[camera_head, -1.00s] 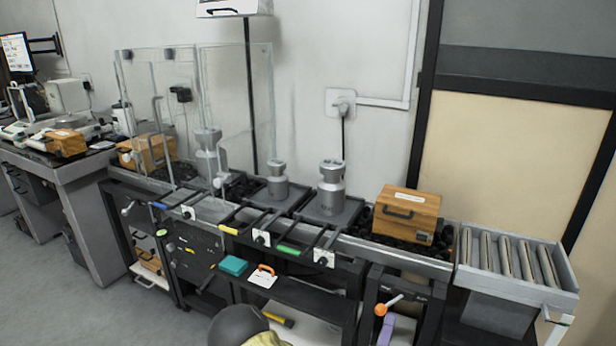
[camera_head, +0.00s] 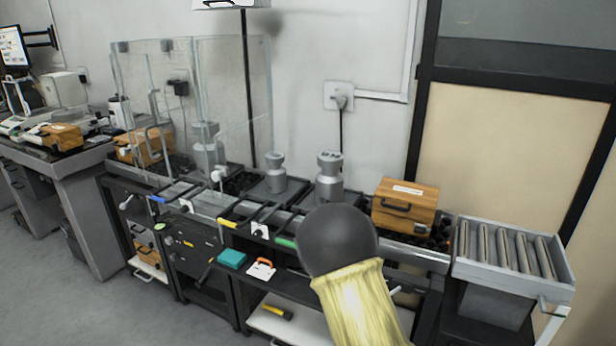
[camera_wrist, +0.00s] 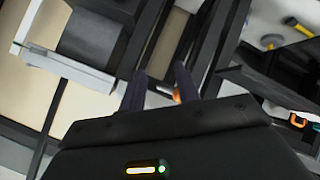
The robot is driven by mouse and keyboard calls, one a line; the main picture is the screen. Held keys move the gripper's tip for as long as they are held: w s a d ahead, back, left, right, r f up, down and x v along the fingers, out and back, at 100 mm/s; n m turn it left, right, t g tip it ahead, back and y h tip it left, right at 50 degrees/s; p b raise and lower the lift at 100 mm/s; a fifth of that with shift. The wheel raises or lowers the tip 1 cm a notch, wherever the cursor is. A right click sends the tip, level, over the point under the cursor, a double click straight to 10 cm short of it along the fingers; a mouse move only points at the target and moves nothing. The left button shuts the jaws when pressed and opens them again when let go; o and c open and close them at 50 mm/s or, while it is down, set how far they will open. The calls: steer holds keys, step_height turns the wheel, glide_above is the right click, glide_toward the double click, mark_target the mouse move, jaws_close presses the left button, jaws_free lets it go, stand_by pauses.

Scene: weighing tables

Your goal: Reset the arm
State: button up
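My gripper (camera_wrist: 160,85) shows in the wrist view as two dark fingers standing apart with a gap between them. It looks open, and I see nothing held. An orange-tipped thing (camera_wrist: 177,96) shows beyond the fingers; its distance is unclear. In the head view, part of my arm (camera_head: 350,270), a dark rounded joint and a yellow link, rises in front of the weighing bench. It hides part of the bench front. The gripper itself does not show in the head view.
The bench holds metal weights (camera_head: 329,180), a wooden case (camera_head: 405,206) and a glass enclosure (camera_head: 235,105). A roller tray (camera_head: 515,285) stands at the right. A teal box (camera_head: 232,259) and an orange-handled item (camera_head: 262,269) lie on the shelf below. Open floor (camera_head: 60,280) shows at left.

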steer(key=s+a+r+g+y, duration=0.2)
steer(key=s+r+g+y, duration=0.1)
steer(key=s+r, duration=0.3)
steer(key=s+a+r+g+y, duration=0.3)
steer(key=s+r, duration=0.2)
steer(key=s, duration=0.1)
steer(key=w+p+v, duration=0.3)
steer(key=p+v, duration=1.2)
steer(key=w+d+r+p+v, duration=0.1)
steer(key=w+p+v, duration=0.2)
steer(key=p+v, duration=1.2)
steer(key=shift+d+r+m, duration=0.3)
steer(key=shift+r+m, duration=0.05)
steer(key=shift+m, duration=0.05)
steer(key=shift+w, duration=0.1)
